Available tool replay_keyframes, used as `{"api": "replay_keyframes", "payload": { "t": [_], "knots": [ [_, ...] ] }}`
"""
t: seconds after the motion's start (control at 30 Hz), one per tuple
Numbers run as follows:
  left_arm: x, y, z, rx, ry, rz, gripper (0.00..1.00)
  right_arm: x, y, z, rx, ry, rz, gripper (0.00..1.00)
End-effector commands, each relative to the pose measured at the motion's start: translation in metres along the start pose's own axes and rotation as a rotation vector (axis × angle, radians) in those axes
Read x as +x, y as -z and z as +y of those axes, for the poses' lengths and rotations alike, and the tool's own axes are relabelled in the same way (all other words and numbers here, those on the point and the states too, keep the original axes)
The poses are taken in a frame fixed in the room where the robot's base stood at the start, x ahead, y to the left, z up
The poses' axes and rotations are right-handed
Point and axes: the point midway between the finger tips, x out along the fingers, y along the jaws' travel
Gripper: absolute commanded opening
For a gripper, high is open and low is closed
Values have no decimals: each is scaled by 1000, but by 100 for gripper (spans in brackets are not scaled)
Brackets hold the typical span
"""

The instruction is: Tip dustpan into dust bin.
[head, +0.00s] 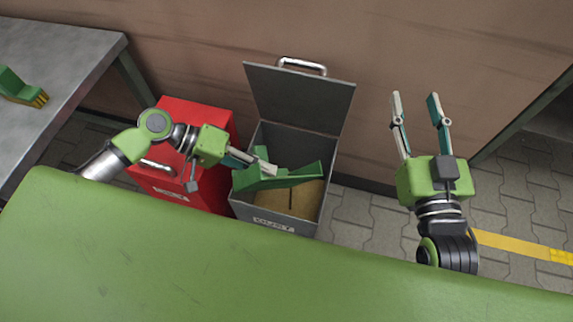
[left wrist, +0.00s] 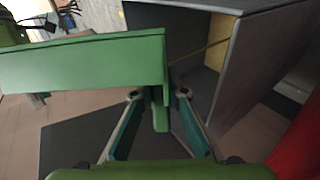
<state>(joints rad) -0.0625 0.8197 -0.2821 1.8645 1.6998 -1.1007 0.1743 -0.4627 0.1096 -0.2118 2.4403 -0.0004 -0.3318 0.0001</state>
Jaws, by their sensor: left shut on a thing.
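The grey dust bin (head: 245,211) stands on the floor with its lid (head: 300,100) up and a "DUST" label on its front. Yellow-brown material (head: 285,203) shows inside it. My left gripper (head: 268,167) is shut on the green dustpan (head: 292,179), which is over or within the bin's opening and looks tilted. The left wrist view shows the dustpan (left wrist: 80,62) across the gripper's fingers (left wrist: 160,96), with a grey bin wall (left wrist: 262,50) beyond. I cannot tell whether anything is left on the pan. My right gripper (head: 418,108) is open and empty, right of the bin.
A red bin (head: 215,119) stands left of the dust bin, partly behind my left arm. A grey table (head: 62,60) at the far left bears a green brush (head: 22,88). A wall rises close behind the bins. Paved floor (head: 362,215) is clear right of the dust bin.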

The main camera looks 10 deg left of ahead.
Motion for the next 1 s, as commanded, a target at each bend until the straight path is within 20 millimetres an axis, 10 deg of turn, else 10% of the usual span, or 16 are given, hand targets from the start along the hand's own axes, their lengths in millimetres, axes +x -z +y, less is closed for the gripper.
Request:
{"api": "replay_keyframes", "payload": {
  "t": [1.0],
  "knots": [
    [-2, 11, -3, -81, -36, -49, 0, 0, 1, 1, 0, -1, 5, 40]
  ]
}}
